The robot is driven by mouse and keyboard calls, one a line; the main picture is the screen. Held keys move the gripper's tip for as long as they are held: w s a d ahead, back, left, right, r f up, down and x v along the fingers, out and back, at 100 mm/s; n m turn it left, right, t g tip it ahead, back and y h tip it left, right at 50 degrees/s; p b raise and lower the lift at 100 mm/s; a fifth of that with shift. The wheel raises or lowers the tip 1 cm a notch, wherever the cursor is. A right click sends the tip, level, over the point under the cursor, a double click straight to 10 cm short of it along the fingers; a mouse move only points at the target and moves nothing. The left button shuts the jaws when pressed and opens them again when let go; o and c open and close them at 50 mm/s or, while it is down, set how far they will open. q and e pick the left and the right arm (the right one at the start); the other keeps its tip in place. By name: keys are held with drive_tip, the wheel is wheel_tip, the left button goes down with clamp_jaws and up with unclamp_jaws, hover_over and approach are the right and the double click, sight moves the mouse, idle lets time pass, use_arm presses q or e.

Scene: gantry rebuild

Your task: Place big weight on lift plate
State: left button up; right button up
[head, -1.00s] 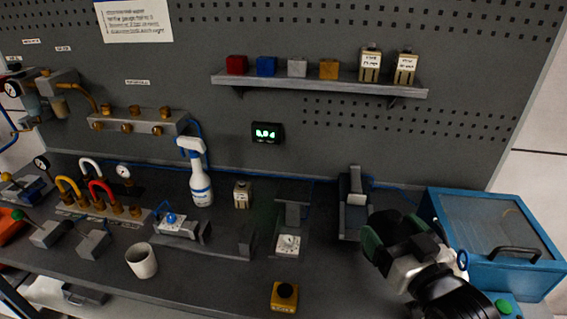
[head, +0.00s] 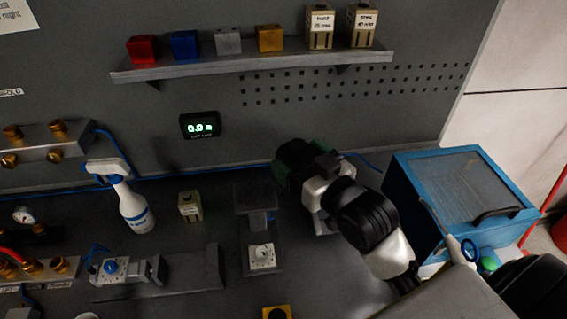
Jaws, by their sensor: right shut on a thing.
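My right gripper (head: 290,172) reaches in from the lower right, over the back of the bench. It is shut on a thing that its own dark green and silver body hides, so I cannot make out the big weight. The gripper covers the spot where a dark stand with a pale round part stood in the earlier view. I cannot tell whether that stand carries the lift plate, or whether the held thing touches it. A dark fixture with a white dial block (head: 262,257) stands to the left of the gripper. My left gripper is not in view.
A beige labelled block (head: 190,208) and a spray bottle (head: 135,210) stand left. A shelf (head: 250,66) with several blocks is above. A green-lit display (head: 200,125) hangs below it. A blue box (head: 455,195) stands close on the right. A yellow button box (head: 276,312) is in front.

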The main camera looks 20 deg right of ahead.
drive_tip(key=shift+w+a+f+p, duration=0.5)
drive_tip(key=shift+w+a+f, duration=0.7)
drive_tip(key=shift+f, duration=0.3)
drive_tip(key=shift+w+a+f+p, duration=0.5)
drive_tip(key=shift+w+a+f, duration=0.55)
drive_tip(key=shift+w+f, duration=0.4)
drive_tip(key=shift+w+a+f+p, duration=0.5)
drive_tip(key=shift+w+a+f, duration=0.65)
drive_tip(key=shift+f, duration=0.55)
drive_tip(key=o, duration=1.6)
drive_tip(key=shift+s+f, duration=0.1)
drive_tip(key=shift+f, duration=0.35)
drive_tip(key=shift+o, duration=0.5)
drive_tip(key=shift+s+r, duration=0.15)
drive_tip(key=s+d+b, duration=0.2)
drive_tip(key=s+b, duration=0.1)
drive_tip(key=s, duration=0.8)
drive_tip(key=shift+s+d, duration=0.15)
drive_tip(key=shift+s, duration=0.2)
